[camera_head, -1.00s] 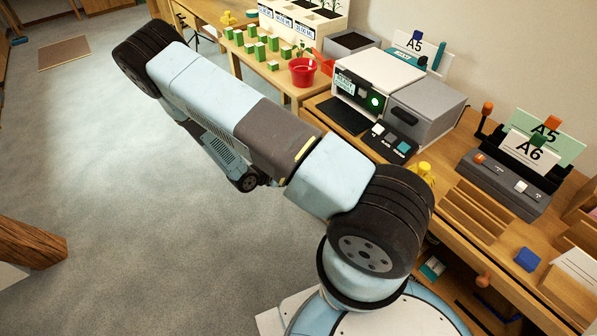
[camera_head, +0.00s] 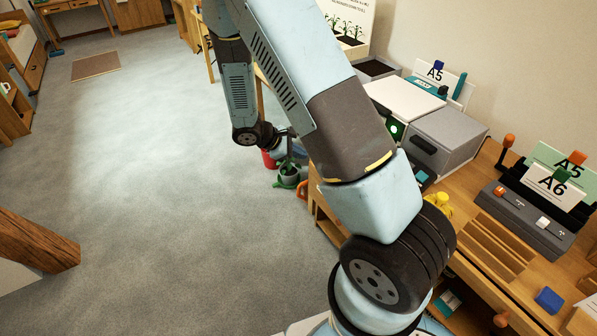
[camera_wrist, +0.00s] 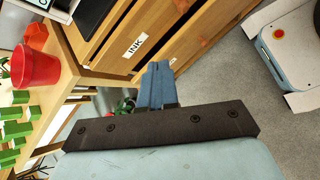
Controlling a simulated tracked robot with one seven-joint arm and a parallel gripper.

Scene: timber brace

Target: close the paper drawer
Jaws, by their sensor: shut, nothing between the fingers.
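In the wrist view my gripper (camera_wrist: 157,84) has its blue fingers shut and empty, close to the front of a wooden cabinet (camera_wrist: 190,25). One drawer front there bears a white label reading INK (camera_wrist: 137,45). Another drawer front beside it shows a small reddish-brown patch (camera_wrist: 203,42). I see no label reading paper, so I cannot tell which drawer is the paper drawer or how far out it stands. In the head view my arm hides most of the cabinet front, and my gripper is small and partly hidden beyond the arm.
A potted plant (camera_head: 290,172) stands near the cabinet's far end. A grey printer-like box (camera_head: 445,140) and A5 and A6 card stands (camera_head: 553,183) sit on the bench. A red pot (camera_wrist: 35,66) and green blocks (camera_wrist: 14,130) are on a nearby table. The floor (camera_head: 170,170) at left is clear.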

